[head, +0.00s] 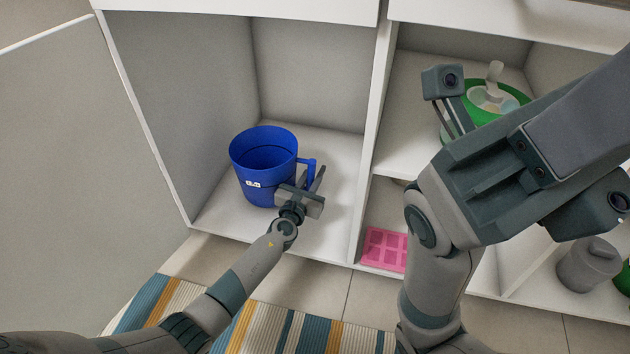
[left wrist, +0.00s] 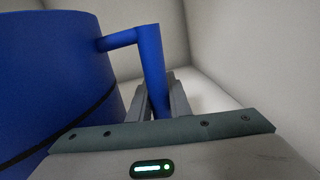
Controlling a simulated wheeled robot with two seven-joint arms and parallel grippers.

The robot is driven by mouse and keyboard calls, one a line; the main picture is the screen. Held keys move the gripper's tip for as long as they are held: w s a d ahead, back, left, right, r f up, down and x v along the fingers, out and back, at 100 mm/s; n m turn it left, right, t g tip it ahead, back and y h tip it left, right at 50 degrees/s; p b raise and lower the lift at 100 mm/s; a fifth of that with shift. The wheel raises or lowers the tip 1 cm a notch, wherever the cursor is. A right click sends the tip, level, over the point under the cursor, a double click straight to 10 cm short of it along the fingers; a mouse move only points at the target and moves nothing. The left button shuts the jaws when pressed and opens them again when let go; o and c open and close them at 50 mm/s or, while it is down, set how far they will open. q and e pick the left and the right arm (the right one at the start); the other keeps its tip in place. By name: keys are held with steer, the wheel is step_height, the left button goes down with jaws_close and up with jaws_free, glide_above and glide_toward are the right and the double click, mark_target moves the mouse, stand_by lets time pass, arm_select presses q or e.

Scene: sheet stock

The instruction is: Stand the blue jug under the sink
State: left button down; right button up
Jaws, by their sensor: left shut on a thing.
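The blue jug (head: 262,183) is upright inside the open left compartment of the white cabinet, at or just above its floor (head: 322,226); I cannot tell whether its base touches. Its handle points right. My left gripper (head: 312,183) is shut on the handle, which shows between the fingers in the left wrist view (left wrist: 151,65). The jug's side (left wrist: 50,80) fills the left of that view. My right arm looms large at the right of the head view, and its fingertips cannot be made out. The sink itself is not in view.
A divider (head: 371,130) stands right of the jug. Beyond it are a green bowl (head: 510,96) on a shelf, a pink mold (head: 384,250) below and a grey canister (head: 588,265). An open door (head: 80,140) is at left; a striped rug (head: 270,328) lies in front.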

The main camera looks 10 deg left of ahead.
arm_select(q)
step_height(320, 180, down, 2)
steer(key=shift+f+b, duration=0.1)
steer(key=shift+b, duration=0.5)
steer(key=shift+f, duration=0.15)
steer(key=c, duration=1.6)
jaws_free()
steer(key=shift+c, duration=0.2)
steer(key=shift+s, duration=0.1)
